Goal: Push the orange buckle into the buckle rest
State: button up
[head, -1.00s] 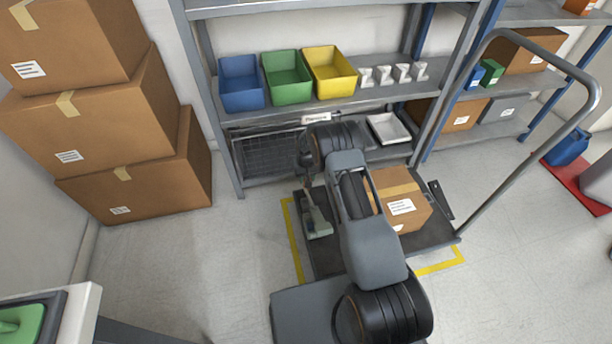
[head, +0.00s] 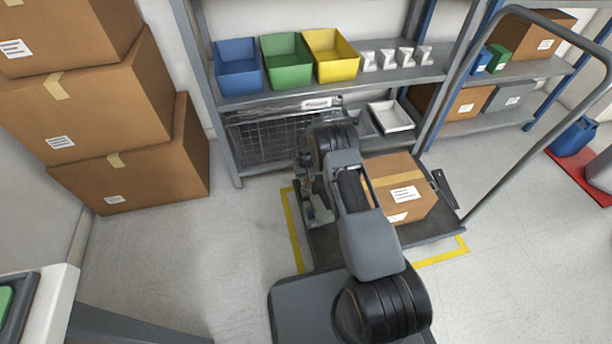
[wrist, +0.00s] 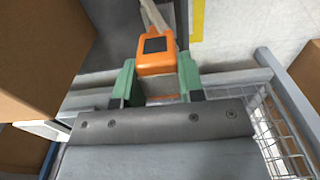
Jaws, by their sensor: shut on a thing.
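The orange buckle (wrist: 156,66), with a dark square on its face, sits between the two green fingers of my gripper (wrist: 157,76) in the wrist view. My gripper is shut on it. A pale strap or stalk (wrist: 150,14) runs from the buckle to the top edge of that view. In the head view my arm reaches over the left part of the dark cart deck (head: 330,250) and hides most of the buckle area. A pale grey-green part (head: 319,212) shows there, but I cannot tell what it is. I cannot make out the buckle rest in either view.
A cardboard box (head: 399,190) stands on the deck, right of my arm. A wire basket (head: 268,146) and shelf (head: 375,84) with blue, green and yellow bins lie behind. Stacked cartons (head: 130,150) stand left. Floor between cartons and deck is clear.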

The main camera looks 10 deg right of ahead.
jog(key=shift+f+b, duration=1.5)
jog(key=shift+f, duration=0.65)
jog(key=shift+f, duration=0.1)
jog(key=o, duration=1.1)
jog(key=shift+c, duration=0.2)
notch_tip(320, 180, up, 14)
jog(key=p, duration=0.5)
